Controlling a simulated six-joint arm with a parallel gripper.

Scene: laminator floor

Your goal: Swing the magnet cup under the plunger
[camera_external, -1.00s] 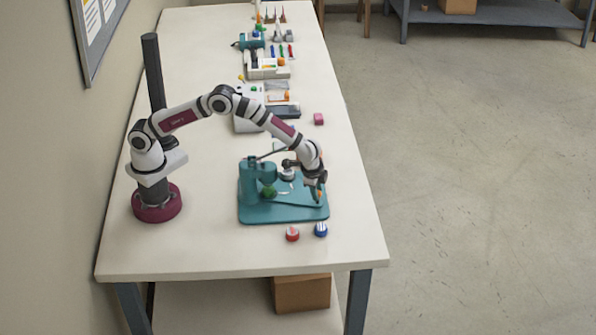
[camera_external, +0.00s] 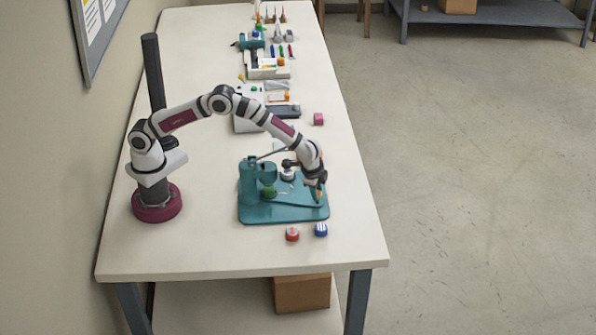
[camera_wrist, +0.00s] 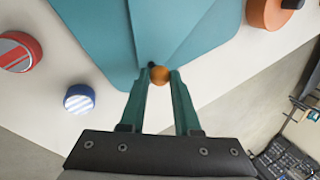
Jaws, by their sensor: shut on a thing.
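The teal press (camera_external: 284,213) stands on the table, with its upright post and plunger head (camera_external: 266,172) at its left side. A green round piece (camera_external: 268,191) sits below the plunger head. A grey-white round cup (camera_external: 287,175) is behind it and to the right; I cannot tell which is the magnet cup. My gripper (camera_external: 319,194) is at the press's right edge. In the wrist view my gripper (camera_wrist: 160,82) is shut on an orange-brown ball knob (camera_wrist: 160,75) at the end of a teal swing arm (camera_wrist: 178,30). The cups are out of the wrist view.
A red-and-white button (camera_external: 292,234) and a blue-and-white button (camera_external: 321,229) lie just in front of the press. Several tools and trays fill the table's far part. The table's front left is clear.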

